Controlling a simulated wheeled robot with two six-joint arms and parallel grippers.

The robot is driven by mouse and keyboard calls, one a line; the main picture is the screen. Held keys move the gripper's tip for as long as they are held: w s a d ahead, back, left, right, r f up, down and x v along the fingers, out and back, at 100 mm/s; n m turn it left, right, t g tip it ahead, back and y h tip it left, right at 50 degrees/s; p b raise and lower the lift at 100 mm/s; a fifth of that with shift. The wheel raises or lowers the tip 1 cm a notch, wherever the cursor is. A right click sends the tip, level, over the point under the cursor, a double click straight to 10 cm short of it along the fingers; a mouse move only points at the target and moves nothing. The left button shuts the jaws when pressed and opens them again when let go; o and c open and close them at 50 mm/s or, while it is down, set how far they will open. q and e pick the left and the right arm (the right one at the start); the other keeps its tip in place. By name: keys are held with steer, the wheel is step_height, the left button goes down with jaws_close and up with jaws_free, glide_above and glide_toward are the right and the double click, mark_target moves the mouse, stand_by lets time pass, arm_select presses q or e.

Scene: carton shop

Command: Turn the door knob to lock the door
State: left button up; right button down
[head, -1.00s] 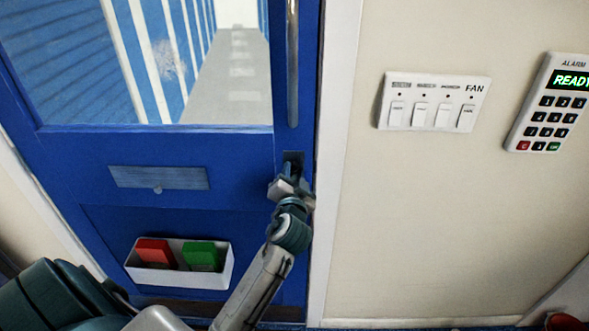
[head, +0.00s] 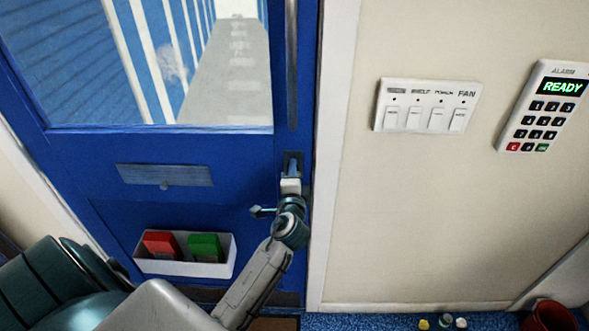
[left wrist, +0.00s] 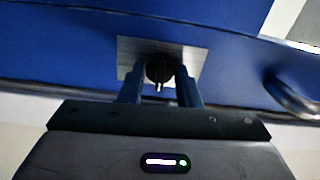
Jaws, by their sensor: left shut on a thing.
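The blue door (head: 95,215) fills the left of the head view and looks closed. Its knob (left wrist: 159,68) shows in the left wrist view as a dark round piece in front of a metal plate (left wrist: 196,62). My left gripper (head: 291,178) is at the plate on the door's right edge. In the left wrist view its two fingers (left wrist: 160,80) stand on either side of the knob and are shut on it. In the head view the gripper mostly hides the knob. My right gripper is not in view.
A vertical bar handle (head: 291,65) is above the knob. A white holder (head: 185,266) with a red and a green item is on the lower door. A switch panel (head: 427,106) and an alarm keypad (head: 543,108) are on the wall. A red bin (head: 550,317) stands at lower right.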

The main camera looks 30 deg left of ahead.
arm_select(q)
steer(key=shift+r+m, duration=0.25)
steer(key=shift+m, duration=0.25)
steer(key=o, duration=0.9)
steer(key=shift+o, duration=0.4)
steer(key=shift+a+f, duration=0.1)
steer(key=shift+s, duration=0.1)
steer(key=b+v, duration=0.2)
steer(key=v, duration=0.8)
steer(key=shift+s+b, duration=0.35)
steer(key=shift+b, duration=0.05)
